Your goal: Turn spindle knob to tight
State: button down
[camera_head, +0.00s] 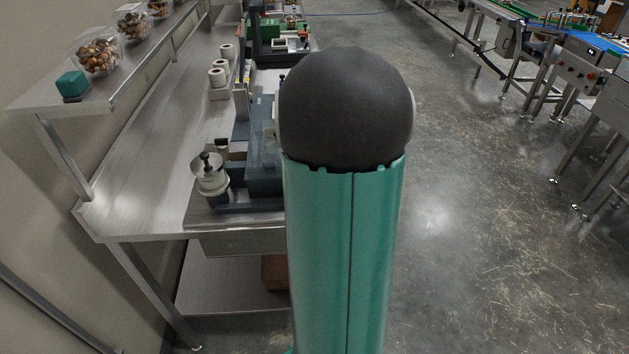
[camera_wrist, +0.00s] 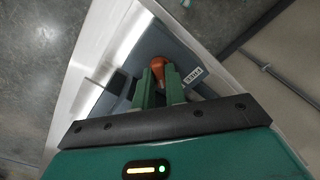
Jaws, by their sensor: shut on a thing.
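In the wrist view, an orange knob (camera_wrist: 131,66) shows at the tips of my gripper (camera_wrist: 160,72). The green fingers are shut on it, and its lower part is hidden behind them. The knob sits on a blue-grey machine body (camera_wrist: 175,45). A white label (camera_wrist: 193,76) with dark letters is just right of the fingers; I cannot read it surely. In the head view, the blue-grey machine (camera_head: 262,172) stands on the bench end, partly behind my green arm. The knob and my gripper are hidden there.
A metal bench (camera_head: 150,150) runs along the left wall, with a shelf (camera_head: 110,92) above it. A round metal part with a black handle (camera_head: 210,175) stands at the machine's left. White rolls (camera_head: 218,76) stand farther back. Open floor (camera_head: 480,240) lies to the right.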

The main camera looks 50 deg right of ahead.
jog(key=shift+m, duration=0.8)
jog(key=c, duration=1.4)
grip_release()
jog(key=shift+c, duration=0.2)
jog(key=shift+r, duration=0.1)
notch_tip(320, 180, up, 14)
